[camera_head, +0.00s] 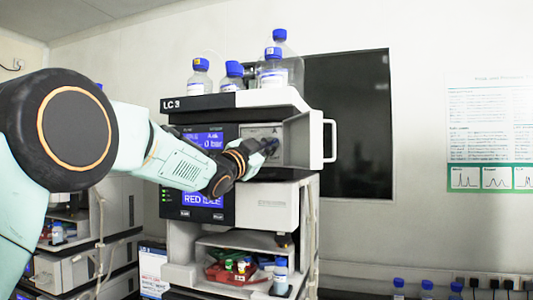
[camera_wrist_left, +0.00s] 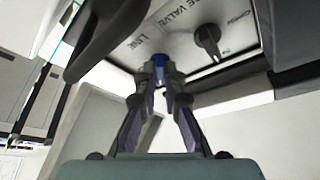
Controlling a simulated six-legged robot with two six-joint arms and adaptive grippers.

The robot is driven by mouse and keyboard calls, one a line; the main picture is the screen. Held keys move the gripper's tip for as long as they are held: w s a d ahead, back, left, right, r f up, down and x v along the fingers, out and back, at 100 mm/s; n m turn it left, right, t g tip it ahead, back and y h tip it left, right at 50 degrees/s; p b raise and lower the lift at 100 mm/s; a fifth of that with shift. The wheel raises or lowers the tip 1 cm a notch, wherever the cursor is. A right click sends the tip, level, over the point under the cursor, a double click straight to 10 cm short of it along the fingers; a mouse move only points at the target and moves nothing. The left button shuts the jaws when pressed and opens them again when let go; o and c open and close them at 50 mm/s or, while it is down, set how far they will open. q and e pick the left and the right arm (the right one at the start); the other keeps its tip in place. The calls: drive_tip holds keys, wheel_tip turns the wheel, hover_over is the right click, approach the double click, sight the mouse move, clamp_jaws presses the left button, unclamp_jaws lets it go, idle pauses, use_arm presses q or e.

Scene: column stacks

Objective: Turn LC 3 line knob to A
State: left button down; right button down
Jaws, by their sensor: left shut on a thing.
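The LC 3 stack (camera_head: 215,101) stands in the middle of the head view, its label on the upper front edge. My left gripper (camera_head: 268,147) reaches from the left into its open upper compartment, over a light panel marked A (camera_head: 262,132). A black knob (camera_wrist_left: 207,38) sits to the right on the same panel, apart from my fingers. My right gripper is not in view.
An open door with a white handle (camera_head: 329,140) stands just right of my gripper. Blue-capped bottles (camera_head: 271,72) stand on top of the stack. Below, a red tray (camera_head: 237,274) holds small items. A dark screen (camera_head: 360,120) is behind.

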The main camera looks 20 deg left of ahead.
use_arm(q)
drive_tip(key=n, duration=0.2)
drive_tip(key=n+t+y+b, duration=0.1)
drive_tip(key=n, duration=0.1)
drive_tip(key=n+y+b, duration=0.1)
drive_tip(key=n, duration=0.1)
drive_tip(key=shift+s+d+r+t, duration=0.15)
drive_tip(key=shift+d+r+t, duration=0.1)
drive_tip(key=shift+t, duration=0.05)
drive_tip(key=shift+r+n+t+y+b, duration=0.15)
drive_tip(key=shift+n+y+b, duration=0.25)
drive_tip(key=shift+n+y, duration=0.55)
drive_tip(key=shift+n+t+y+b, duration=0.15)
drive_tip(key=shift+n+y+b, duration=0.3)
drive_tip(key=shift+n, duration=1.3)
drive_tip(key=c, duration=1.8)
unclamp_jaws()
drive_tip(key=shift+c, duration=0.2)
drive_tip(key=o, duration=0.4)
drive_tip(key=shift+w+d+f, duration=0.1)
drive_tip(key=shift+w+f, duration=0.1)
drive_tip(key=shift+f, duration=0.1)
drive_tip(key=shift+f, duration=0.1)
